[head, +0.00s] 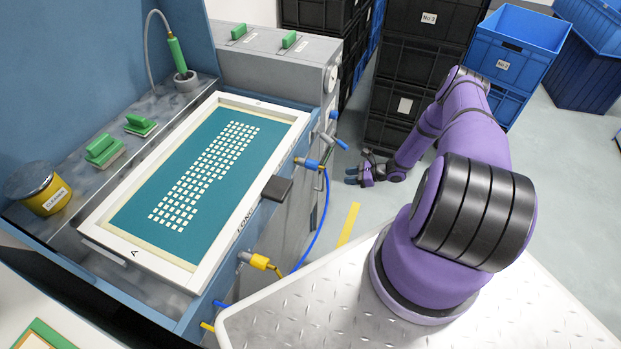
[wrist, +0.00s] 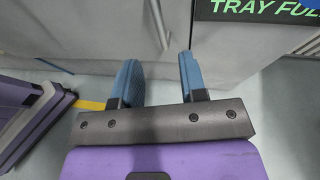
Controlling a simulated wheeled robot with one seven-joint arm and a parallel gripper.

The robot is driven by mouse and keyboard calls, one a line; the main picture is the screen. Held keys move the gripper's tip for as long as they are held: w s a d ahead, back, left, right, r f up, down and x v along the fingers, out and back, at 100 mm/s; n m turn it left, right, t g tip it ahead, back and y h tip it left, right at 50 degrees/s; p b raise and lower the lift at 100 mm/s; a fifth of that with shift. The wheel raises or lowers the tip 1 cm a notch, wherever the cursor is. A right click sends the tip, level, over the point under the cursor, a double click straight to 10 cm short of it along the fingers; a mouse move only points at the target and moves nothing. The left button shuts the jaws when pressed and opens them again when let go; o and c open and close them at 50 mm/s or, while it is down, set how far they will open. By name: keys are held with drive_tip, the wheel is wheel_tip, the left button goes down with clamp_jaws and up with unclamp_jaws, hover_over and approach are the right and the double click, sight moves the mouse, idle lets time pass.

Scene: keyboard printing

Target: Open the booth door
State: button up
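A grey metal door panel (wrist: 100,35) fills the upper part of the wrist view; it looks like the booth door, and it appears shut. A slim upright bar handle (wrist: 159,24) stands on it near a vertical seam. My gripper (wrist: 157,78) is open, with its two blue fingers apart and nothing between them. The handle lies beyond the fingertips, roughly in line with the gap, and I see no contact. In the head view, my gripper (head: 356,176) is low, right of the printing machine (head: 277,235); the handle cannot be made out there.
A dark panel reading "TRAY FULL" (wrist: 252,10) is at the wrist view's top right. Black crates (head: 413,55) and a blue bin (head: 515,45) stand behind my arm. Blue and yellow hose fittings (head: 262,262) stick out from the machine's side. Some grey floor (head: 535,150) is clear.

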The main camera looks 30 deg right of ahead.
hover_over(323, 189)
drive_tip(key=f, duration=0.4)
drive_tip(key=shift+w+d+f, duration=0.2)
drive_tip(key=shift+w+d, duration=0.05)
drive_tip(key=shift+w, duration=0.05)
clamp_jaws()
